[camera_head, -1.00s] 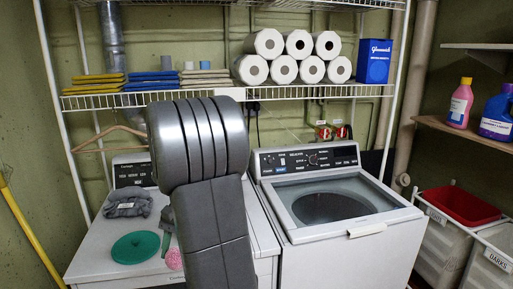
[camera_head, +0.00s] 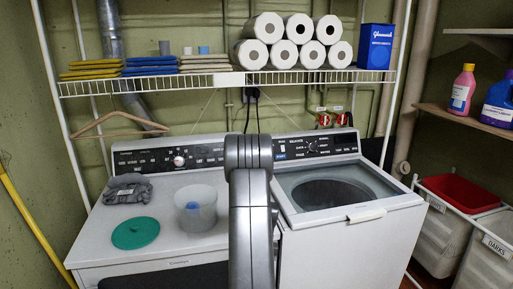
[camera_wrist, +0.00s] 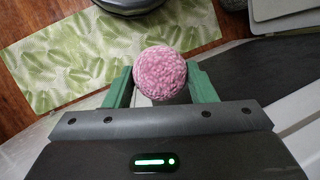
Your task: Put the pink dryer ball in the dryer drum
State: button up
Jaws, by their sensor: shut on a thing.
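The pink dryer ball (camera_wrist: 160,73) is a knitted-looking sphere. In the wrist view it sits between the two green fingers of my gripper (camera_wrist: 161,80), which is shut on it. A leaf-patterned mat and wood floor lie below it. In the head view my arm stands in front, and the gripper and ball are out of sight. The white dryer (camera_head: 166,250) is at the left, with a dark area low on its front at the picture's bottom edge. The inside of its drum is not visible.
On the dryer are a grey folded cloth (camera_head: 127,188), a green disc (camera_head: 135,233) and a translucent cup (camera_head: 196,208) with something blue inside. A white washer (camera_head: 350,235) stands at the right. A wire shelf (camera_head: 235,79) spans above. Laundry bins (camera_head: 439,230) stand far right.

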jog(key=shift+f+b, duration=0.9)
jog(key=shift+f, duration=0.45)
